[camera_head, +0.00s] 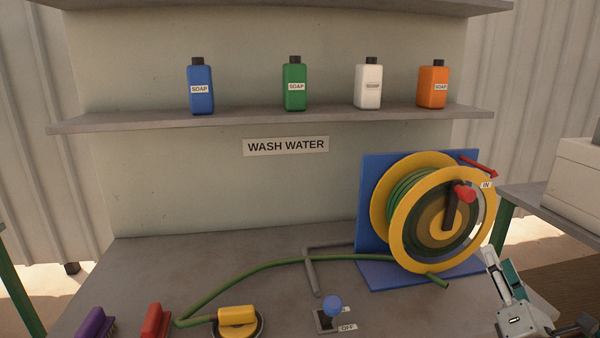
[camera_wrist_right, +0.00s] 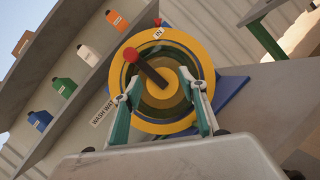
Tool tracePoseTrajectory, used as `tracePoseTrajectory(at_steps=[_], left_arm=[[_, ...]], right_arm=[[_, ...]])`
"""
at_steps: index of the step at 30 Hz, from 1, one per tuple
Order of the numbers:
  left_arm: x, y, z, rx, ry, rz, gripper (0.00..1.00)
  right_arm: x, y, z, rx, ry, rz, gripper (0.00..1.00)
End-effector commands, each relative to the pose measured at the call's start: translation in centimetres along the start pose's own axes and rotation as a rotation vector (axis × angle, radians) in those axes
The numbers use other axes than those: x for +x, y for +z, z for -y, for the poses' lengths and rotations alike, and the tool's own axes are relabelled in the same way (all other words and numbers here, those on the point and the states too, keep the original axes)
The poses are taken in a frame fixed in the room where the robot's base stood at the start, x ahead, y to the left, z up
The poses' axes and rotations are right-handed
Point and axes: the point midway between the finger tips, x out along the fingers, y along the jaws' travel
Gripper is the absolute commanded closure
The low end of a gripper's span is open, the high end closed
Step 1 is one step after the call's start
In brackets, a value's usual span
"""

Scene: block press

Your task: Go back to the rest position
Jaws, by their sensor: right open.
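My right gripper (camera_head: 503,263) is at the lower right of the head view, in front of the hose reel's right side and apart from it. In the right wrist view its two fingers (camera_wrist_right: 161,92) stand apart with nothing held between them. The yellow hose reel (camera_head: 400,255) stands on a blue base with a green hose wound on it. Its dark crank has a red knob (camera_head: 464,193) at upper right. In the wrist view the reel (camera_wrist_right: 205,55) lies beyond the fingers, and the crank (camera_wrist_right: 150,70) points to upper left. My left gripper is not in view.
A green hose (camera_head: 250,267) runs left across the bench to a yellow-handled brush (camera_head: 237,317). Red (camera_head: 155,321) and purple (camera_head: 95,323) brushes lie left. Soap bottles stand on the shelf (camera_head: 240,119). A pale box (camera_head: 578,178) is right.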

Motion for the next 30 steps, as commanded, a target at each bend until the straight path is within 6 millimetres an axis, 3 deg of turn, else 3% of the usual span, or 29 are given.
tracePoseTrajectory(at_steps=[3, 6, 12, 18, 27, 30], left_arm=[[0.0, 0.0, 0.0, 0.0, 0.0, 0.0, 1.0], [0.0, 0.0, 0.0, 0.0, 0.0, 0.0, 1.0], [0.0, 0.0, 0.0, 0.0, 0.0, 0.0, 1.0], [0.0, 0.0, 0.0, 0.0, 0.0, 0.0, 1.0], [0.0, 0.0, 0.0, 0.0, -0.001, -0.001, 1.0], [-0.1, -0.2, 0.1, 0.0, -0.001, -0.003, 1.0]], right_arm=[[-5.9, -4.2, 4.5, 0.37, -0.276, -0.016, 0.58], [-11.0, -7.7, 7.2, 0.618, -0.499, -0.016, 0.58], [-19.1, -12.6, 9.3, 0.905, -0.818, -0.003, 0.58], [-24.8, -15.5, 9.3, 1.057, -1.027, 0.01, 0.58], [-31.5, -18.5, 8.1, 1.21, -1.275, 0.029, 0.58], [-31.2, -20.2, 7.9, 1.254, -1.259, -0.006, 0.58]])
